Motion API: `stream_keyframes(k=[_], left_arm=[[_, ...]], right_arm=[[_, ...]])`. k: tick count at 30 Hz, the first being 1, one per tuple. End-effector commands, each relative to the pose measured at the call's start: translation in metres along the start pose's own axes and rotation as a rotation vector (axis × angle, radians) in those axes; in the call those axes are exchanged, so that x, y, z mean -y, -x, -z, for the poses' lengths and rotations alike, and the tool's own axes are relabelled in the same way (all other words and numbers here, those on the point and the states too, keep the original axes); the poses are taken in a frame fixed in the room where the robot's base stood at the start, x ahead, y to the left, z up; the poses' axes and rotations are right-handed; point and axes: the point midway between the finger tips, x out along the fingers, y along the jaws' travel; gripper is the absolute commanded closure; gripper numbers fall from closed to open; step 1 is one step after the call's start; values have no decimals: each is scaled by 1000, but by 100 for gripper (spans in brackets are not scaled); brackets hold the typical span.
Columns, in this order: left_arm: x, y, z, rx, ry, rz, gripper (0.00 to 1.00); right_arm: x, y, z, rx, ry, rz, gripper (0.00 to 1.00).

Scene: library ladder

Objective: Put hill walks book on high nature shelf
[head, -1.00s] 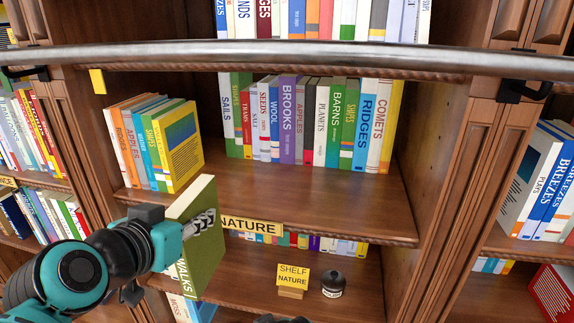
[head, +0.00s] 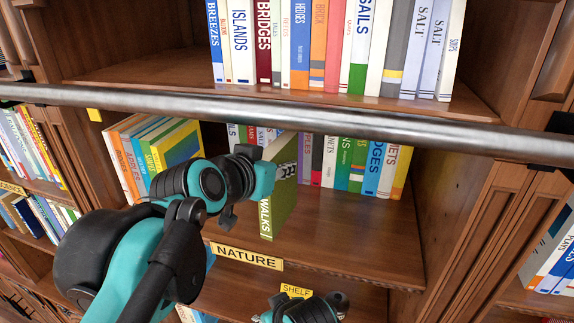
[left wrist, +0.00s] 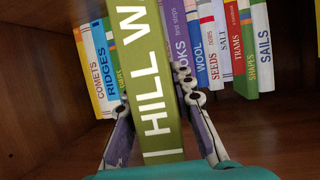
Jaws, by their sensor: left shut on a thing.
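The green hill walks book (head: 280,205) is upright in my left gripper (head: 284,171), which is shut on it. The book is over the shelf board (head: 345,235) whose front edge carries the NATURE label (head: 246,257), in front of that shelf's row of books. In the left wrist view the book's HILL W lettering (left wrist: 145,85) fills the middle between the two fingers (left wrist: 156,95). Its contact with the board cannot be made out. A teal and black part, seemingly my right gripper (head: 305,308), shows at the bottom edge; its jaws are unclear.
A metal rail (head: 300,122) crosses in front of the shelves, above my left gripper. Yellow-fronted books (head: 180,145) stand left of my gripper. The row behind ends with a yellow book (head: 402,172); bare board lies in front. The shelf above holds books (head: 330,50).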

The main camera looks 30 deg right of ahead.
Motion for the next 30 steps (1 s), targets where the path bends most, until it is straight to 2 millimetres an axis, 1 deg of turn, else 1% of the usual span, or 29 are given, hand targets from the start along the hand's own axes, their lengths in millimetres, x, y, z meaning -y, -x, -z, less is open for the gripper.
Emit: stream_keyframes(k=[1,3,8,10,12,15,18,29,30], left_arm=[[0,-9,7,-1,-2,0,100],[0,-18,10,-1,-1,0,100],[0,-30,14,-1,0,1,100],[0,-38,16,-1,-1,1,100],[0,-40,3,-1,-1,1,100],[0,-46,-10,-1,0,1,100],[0,-48,-16,-1,0,1,100],[0,-50,-21,-1,0,1,100],[0,-50,-22,0,0,1,74]], right_arm=[[0,4,3,0,0,0,60],[0,6,4,0,0,0,60],[0,7,5,0,0,0,60],[0,10,7,0,0,0,60],[0,13,9,0,0,0,60],[0,16,11,0,0,0,60],[0,16,12,0,0,0,60],[0,14,10,0,0,0,60],[0,14,10,0,0,0,60]])
